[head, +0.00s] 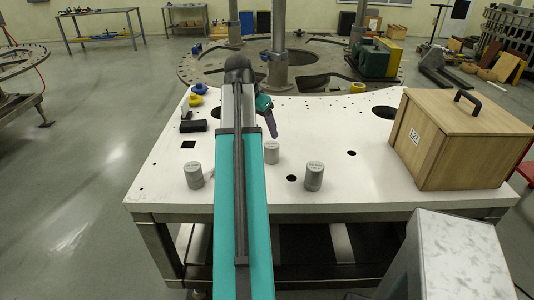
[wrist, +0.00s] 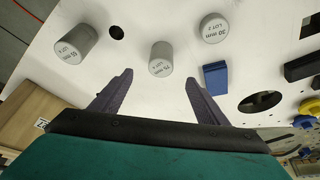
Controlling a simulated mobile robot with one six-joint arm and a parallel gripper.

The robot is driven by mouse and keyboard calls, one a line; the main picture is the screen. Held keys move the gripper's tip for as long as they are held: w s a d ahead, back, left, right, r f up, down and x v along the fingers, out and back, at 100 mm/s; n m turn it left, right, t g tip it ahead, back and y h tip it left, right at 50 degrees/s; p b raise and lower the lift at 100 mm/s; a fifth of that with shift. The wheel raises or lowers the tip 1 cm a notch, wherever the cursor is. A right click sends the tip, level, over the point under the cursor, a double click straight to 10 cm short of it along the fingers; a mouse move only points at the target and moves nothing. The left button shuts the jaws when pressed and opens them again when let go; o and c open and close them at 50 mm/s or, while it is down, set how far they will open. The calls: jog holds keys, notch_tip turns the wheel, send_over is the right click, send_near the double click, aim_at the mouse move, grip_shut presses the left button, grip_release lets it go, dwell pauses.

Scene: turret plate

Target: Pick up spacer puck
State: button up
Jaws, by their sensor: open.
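Three grey cylindrical pucks with printed tops stand upright on the white plate. The middle puck (head: 271,152), whose top seems to read 75 mm in the wrist view (wrist: 160,60), stands just beyond and between my fingertips. The right puck in the head view (head: 314,176) seems to be the one marked 50 mm (wrist: 76,44). The left puck (head: 194,176) seems to be the one marked 30 mm (wrist: 212,28). My gripper (wrist: 159,78) is open and empty, with its dark fingers apart; in the head view it (head: 271,134) is close to the middle puck.
A wooden lidded box (head: 450,150) stands at the plate's right. A blue block (wrist: 215,78) lies near my right finger in the wrist view. A black block (head: 193,126) and yellow-and-blue parts (head: 198,90) are at the left. The white plate (head: 345,195) has several holes.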

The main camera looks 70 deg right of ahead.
aim_at(271, 146)
jog(key=shift+w, duration=0.1)
jog(key=shift+p+x, duration=1)
jog(key=shift+x, duration=3.3)
jog(key=shift+d+f, duration=0.1)
jog(key=shift+f, duration=0.05)
jog(key=shift+p+x, duration=0.85)
jog(key=shift+x, duration=0.3)
jog(key=shift+p+x, duration=0.4)
jog(key=shift+x, duration=0.9)
jog(key=shift+d, duration=0.1)
jog(key=c, duration=1.6)
jog(key=shift+d+r, duration=0.1)
jog(key=shift+r, duration=0.1)
